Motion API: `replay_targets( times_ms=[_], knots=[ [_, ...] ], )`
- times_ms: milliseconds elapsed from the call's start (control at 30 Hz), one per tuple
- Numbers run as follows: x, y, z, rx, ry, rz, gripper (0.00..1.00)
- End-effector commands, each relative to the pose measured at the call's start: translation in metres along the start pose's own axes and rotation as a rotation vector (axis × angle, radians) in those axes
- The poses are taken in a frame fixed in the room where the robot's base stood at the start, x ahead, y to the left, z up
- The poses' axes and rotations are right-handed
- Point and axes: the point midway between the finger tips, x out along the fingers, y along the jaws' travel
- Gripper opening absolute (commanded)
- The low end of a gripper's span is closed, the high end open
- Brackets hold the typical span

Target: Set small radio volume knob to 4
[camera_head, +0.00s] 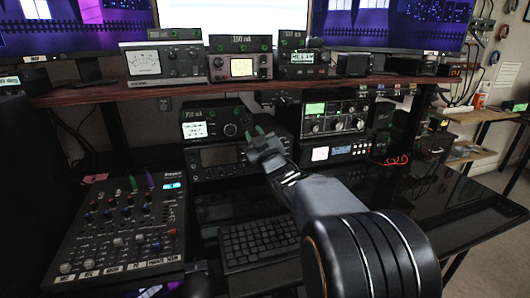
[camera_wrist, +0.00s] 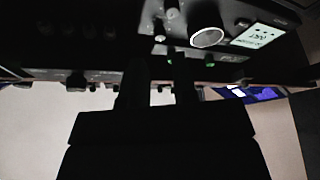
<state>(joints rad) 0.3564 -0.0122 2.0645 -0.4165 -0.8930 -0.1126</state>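In the wrist view the dark fingers of my gripper (camera_wrist: 162,72) also stand apart. Just left of it is a black radio (camera_head: 213,125) with a lit white screen and a round knob (camera_head: 230,130). The wrist view, turned over, shows a lit screen (camera_wrist: 259,37), a large ringed knob (camera_wrist: 207,37) and smaller knobs (camera_wrist: 172,14) near the fingers. I cannot tell which radio is the small one. The knob's numbers are too small to read.
Another radio with a green screen (camera_head: 334,117) stands right of my gripper. A wooden shelf (camera_head: 120,92) with several devices runs above. A mixer (camera_head: 122,222) and a keyboard (camera_head: 260,240) lie below. Open floor shows at far right.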

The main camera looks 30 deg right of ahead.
Motion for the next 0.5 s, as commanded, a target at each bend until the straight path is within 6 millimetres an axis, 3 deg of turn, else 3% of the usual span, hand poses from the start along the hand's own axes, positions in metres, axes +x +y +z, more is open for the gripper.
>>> replay_targets(
  times_ms=[200,500],
  knots=[
    [-0.044,0.001,-0.001,-0.001,-0.001,0.001,0.26],
    [-0.079,0.001,0.0,0.0,0.0,0.001,0.26]
  ],
)
